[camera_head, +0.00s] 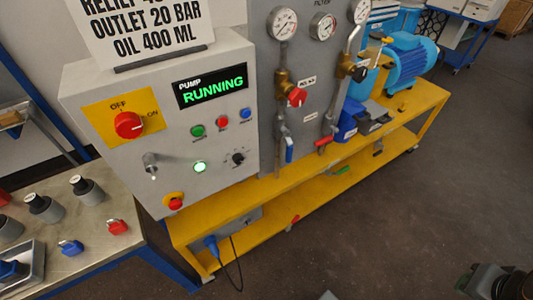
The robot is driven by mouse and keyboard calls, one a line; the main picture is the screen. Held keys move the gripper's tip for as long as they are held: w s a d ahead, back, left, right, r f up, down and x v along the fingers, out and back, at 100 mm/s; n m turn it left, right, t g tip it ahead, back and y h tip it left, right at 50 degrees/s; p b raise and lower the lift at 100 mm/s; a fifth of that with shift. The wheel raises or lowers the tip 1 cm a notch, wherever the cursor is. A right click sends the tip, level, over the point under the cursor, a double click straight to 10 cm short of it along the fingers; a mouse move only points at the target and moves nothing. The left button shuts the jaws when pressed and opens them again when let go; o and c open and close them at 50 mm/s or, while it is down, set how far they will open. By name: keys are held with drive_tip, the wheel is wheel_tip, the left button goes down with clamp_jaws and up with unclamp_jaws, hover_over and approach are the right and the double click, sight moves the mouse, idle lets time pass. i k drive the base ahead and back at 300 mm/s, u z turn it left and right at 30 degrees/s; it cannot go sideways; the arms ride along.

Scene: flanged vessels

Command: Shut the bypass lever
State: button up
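Several levers show on the pump skid, and I cannot read which one is the bypass lever. A blue lever (289,150) hangs down on the left pipe, below the gauge panel. A red lever (324,141) sticks out to the side at the foot of the right pipe. A green handle (342,169) and a small red handle (295,219) sit lower, near the lower shelf. The tags on the pipes are too small to read.
The control box (165,125) reads PUMP RUNNING, with a red knob (128,124). The yellow skid frame (235,208) juts toward me. A bench (85,225) with loose parts stands at left. The floor (390,230) before the skid is clear.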

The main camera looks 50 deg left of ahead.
sight(290, 148)
drive_tip(key=u, duration=1.25)
drive_tip(key=k, duration=0.6)
drive_tip(key=z, duration=0.55)
drive_tip(key=i, duration=0.7)
drive_tip(key=u, duration=1.05)
drive_tip(key=i, duration=0.55)
drive_tip(key=u, duration=0.65)
